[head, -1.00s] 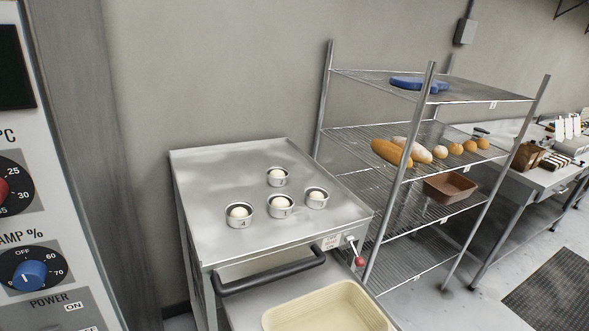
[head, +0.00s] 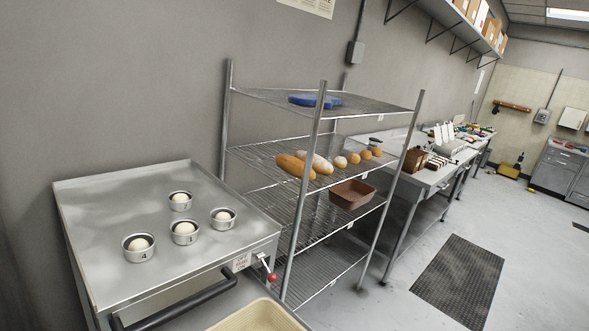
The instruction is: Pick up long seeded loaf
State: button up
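Several breads lie in a row on the second shelf of the wire rack (head: 262,151). At the left end is a long golden-brown loaf (head: 292,166), beside a paler, floury-looking long loaf (head: 320,164). Smaller round rolls (head: 365,155) sit to their right. Seeds are too small to make out, so I cannot tell which long loaf is the seeded one. A rack post stands in front of the two long loaves and hides a little of them. My gripper is not in view.
A steel cabinet (head: 90,210) with several numbered dough cups stands at left, near the rack. A blue item (head: 315,100) lies on the rack's top shelf, a brown pan (head: 352,193) below the breads. Open floor (head: 410,245) and a dark mat (head: 457,280) are at right.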

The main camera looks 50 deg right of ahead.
aim_at(292, 166)
jog(key=k, duration=1.3)
jog(key=z, duration=0.4)
jog(key=i, duration=0.7)
jog(key=z, duration=1.15)
jog(key=i, duration=2.9)
jog(key=u, duration=0.45)
